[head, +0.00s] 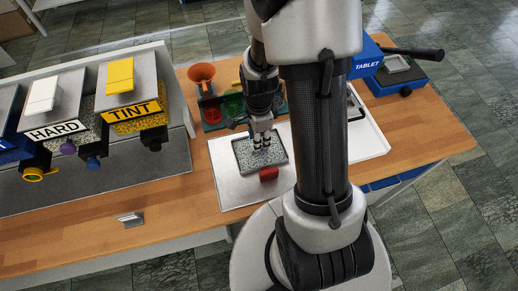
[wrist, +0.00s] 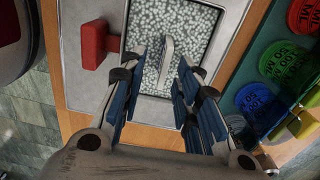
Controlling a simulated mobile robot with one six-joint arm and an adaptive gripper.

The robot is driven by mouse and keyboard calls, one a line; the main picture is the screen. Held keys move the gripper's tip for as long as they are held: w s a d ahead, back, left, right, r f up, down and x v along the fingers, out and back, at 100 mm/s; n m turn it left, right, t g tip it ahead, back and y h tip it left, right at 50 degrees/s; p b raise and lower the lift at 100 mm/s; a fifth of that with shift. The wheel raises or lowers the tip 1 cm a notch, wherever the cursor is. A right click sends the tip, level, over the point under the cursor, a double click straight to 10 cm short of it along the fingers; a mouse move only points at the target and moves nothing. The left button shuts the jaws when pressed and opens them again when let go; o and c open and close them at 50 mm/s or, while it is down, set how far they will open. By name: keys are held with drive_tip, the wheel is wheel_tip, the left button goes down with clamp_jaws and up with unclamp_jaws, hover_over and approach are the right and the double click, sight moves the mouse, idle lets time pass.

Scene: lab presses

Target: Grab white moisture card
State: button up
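A pale, thin upright piece (wrist: 166,62), probably the white moisture card, stands in a tray of speckled granules (wrist: 205,22). The tray also shows in the head view (head: 243,152) on a light grey plate. My gripper (wrist: 158,78) is open, its blue-padded fingers spread to either side of the card with visible gaps, so it does not appear held. In the head view my gripper (head: 262,145) points down over the tray. The card cannot be made out there.
A red block (head: 269,174) sits at the tray's front edge. Behind stand an orange funnel (head: 201,75) and a rack of coloured cups (wrist: 262,100). HARD (head: 60,128) and TINT (head: 138,112) machines stand left, a TABLET press (head: 392,75) right. The front-left wooden tabletop is mostly clear.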

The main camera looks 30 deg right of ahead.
drive_tip(key=shift+w+d+f+b, duration=0.15)
drive_tip(key=shift+f+b, duration=0.35)
drive_tip(key=shift+f, duration=1.05)
drive_tip(key=shift+w+d+f+b, duration=0.1)
drive_tip(key=shift+f+b, duration=0.35)
drive_tip(key=shift+f, duration=1.1)
clamp_jaws()
